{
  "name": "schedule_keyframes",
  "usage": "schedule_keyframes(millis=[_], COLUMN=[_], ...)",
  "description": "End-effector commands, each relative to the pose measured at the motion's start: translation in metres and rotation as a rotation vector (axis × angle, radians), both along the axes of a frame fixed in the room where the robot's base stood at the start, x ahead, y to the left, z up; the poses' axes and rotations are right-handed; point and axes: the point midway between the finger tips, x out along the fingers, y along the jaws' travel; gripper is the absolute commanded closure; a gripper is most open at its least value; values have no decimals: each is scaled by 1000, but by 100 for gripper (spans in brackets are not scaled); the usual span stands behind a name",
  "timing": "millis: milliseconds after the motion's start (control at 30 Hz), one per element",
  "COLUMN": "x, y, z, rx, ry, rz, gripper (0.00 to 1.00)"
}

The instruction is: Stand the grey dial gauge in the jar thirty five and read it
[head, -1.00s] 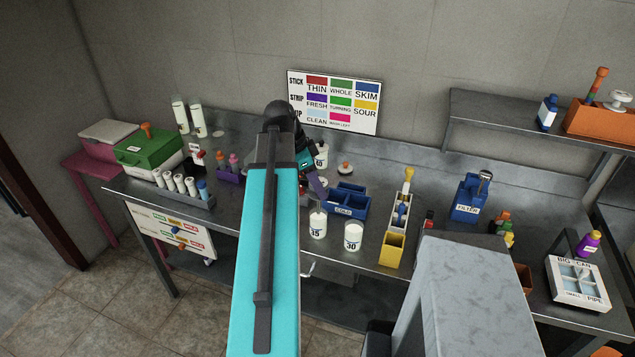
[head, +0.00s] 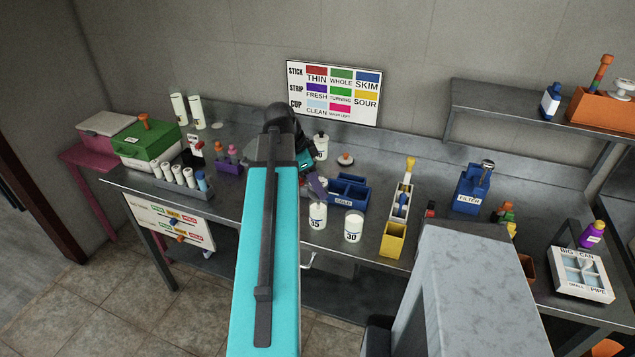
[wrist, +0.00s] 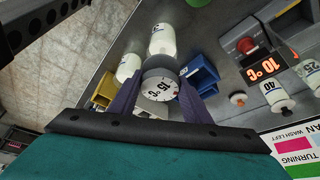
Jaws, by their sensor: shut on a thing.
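My gripper (wrist: 165,100), with purple fingers, is shut on the grey dial gauge (wrist: 158,86). Its round white face with "15" and "°C" is turned toward the wrist camera; a needle reading is too small to tell. In the head view my gripper (head: 317,186) is just above the white jar thirty five (head: 317,217), and the gauge is hidden there. The jar also shows past the gauge in the wrist view (wrist: 161,40). I cannot tell whether the gauge's stem is inside the jar's mouth.
Jar 30 (head: 353,228) stands close to the right of jar thirty five. The blue "COLD" tray (head: 345,202) is just behind. A yellow bin (head: 392,242) is further right.

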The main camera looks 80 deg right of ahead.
Motion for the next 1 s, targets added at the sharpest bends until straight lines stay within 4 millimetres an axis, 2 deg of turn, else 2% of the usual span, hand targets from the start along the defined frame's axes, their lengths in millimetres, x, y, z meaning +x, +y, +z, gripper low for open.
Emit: schedule_keyframes(millis=[1000], x=[0], y=[0], z=[-38], rx=[0], ry=[0], rz=[1], gripper=[87])
